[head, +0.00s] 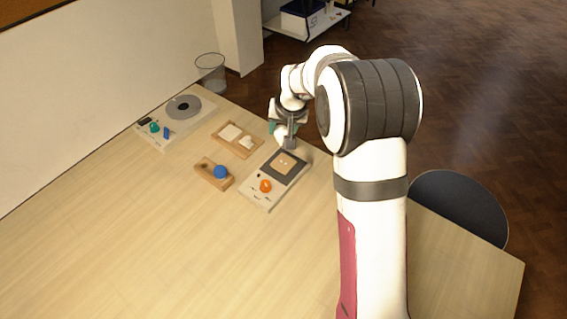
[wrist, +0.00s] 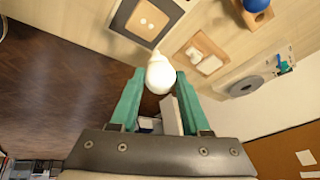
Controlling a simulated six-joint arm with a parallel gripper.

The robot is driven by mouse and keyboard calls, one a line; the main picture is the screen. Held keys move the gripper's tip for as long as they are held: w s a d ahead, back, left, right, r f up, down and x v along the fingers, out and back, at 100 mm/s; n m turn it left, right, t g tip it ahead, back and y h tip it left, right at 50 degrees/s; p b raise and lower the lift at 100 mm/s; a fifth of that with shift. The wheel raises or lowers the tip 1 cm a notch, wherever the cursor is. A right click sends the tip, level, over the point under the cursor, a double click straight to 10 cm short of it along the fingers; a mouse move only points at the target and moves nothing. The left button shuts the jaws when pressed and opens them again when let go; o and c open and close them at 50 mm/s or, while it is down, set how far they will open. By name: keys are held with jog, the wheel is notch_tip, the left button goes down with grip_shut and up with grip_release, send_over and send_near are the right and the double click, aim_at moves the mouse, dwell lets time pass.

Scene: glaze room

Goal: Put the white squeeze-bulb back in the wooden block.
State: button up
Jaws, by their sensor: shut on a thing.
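The white squeeze-bulb (wrist: 160,75) is between the green fingers of my gripper (wrist: 154,80) in the wrist view, with its narrow tip pointing away from the palm. My gripper is shut on it. In the head view the bulb (head: 280,136) shows small at the end of my arm, held above the table's far right side, near the dark-plated device. The wooden block (head: 205,169) lies on the table to the left, with a blue bulb (head: 220,172) at its right end. The block's left end has no bulb on it. In the wrist view the block is partly cut off at the top edge.
A device with a dark plate and orange knob (head: 251,194) stands right of the block. A wooden tray (head: 220,143) with white pieces lies behind it. A device with a grey disc (head: 196,117) stands farther back left. The near table (head: 150,240) is clear.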

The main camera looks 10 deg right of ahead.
jog(key=w+a+f+n, duration=0.1)
jog(key=a+f+n, duration=0.1)
jog(key=a, duration=0.9)
jog(key=w+a+f+n+y, duration=0.1)
jog(key=a+f+n, duration=0.1)
jog(key=a, duration=0.9)
jog(key=shift+w, duration=0.2)
jog(key=shift+f, duration=1.45)
jog(key=shift+f, duration=0.15)
jog(key=shift+f, duration=1.05)
jog(key=shift+f, duration=0.15)
